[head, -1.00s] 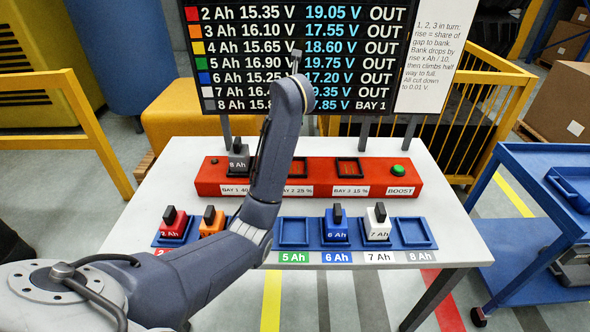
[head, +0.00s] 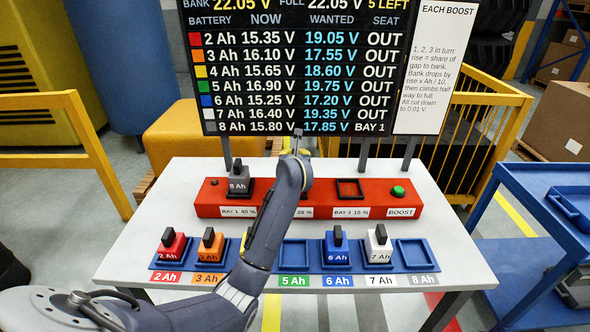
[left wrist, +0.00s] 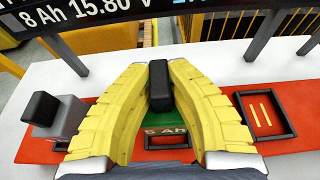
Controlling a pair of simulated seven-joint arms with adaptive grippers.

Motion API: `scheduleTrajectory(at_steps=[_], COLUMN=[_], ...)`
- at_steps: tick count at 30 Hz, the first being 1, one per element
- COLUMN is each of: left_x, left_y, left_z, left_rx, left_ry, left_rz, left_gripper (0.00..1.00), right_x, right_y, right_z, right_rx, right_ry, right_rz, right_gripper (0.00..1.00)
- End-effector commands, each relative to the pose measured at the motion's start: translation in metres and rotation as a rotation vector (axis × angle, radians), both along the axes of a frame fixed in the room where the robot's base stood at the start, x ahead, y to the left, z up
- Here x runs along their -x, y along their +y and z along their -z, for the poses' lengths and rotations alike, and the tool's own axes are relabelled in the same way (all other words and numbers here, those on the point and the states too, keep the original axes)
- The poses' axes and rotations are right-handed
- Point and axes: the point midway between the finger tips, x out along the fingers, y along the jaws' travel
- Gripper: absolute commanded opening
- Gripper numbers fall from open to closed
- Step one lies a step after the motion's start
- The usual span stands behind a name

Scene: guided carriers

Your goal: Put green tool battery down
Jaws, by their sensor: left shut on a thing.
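My left gripper (head: 297,145) is over the middle of the red boost console (head: 325,212), at bay 2. In the left wrist view the yellow fingers (left wrist: 158,85) are closed around the black handle of the green 5 Ah battery (left wrist: 165,140). The battery is upright, over or in bay 2, with part of the black bay frame showing at its front. I cannot tell whether it touches the bay floor. In the head view my arm hides it. The 5 Ah seat (head: 294,254) in the blue rack is empty. My right gripper is not in view.
The grey 8 Ah battery (head: 239,180) stands in bay 1. Bay 3 (head: 348,188) is empty, beside the green button (head: 398,192). Red (head: 172,244), orange (head: 211,244), blue (head: 337,246) and white (head: 378,245) batteries stand in the rack. The board (head: 300,70) rises behind.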

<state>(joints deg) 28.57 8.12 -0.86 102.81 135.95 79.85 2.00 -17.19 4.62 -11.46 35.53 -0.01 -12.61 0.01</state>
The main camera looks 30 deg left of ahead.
Motion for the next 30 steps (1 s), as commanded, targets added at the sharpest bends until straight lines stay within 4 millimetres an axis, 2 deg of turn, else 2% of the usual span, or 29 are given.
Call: scheduleTrajectory(at_steps=[8,18,30], left_x=[0.0,0.0,0.0], left_y=[0.0,0.001,0.001], left_z=[0.011,0.046,0.051], left_rx=[-0.003,-0.003,-0.003], left_ry=[-0.004,-0.003,-0.005], left_rz=[-0.001,-0.001,-0.001], left_gripper=[0.0,0.0,0.0], right_x=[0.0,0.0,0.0], right_y=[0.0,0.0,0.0], right_z=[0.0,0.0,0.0], right_rx=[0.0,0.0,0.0], right_ry=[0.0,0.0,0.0], right_rz=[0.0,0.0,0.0], right_gripper=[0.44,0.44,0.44])
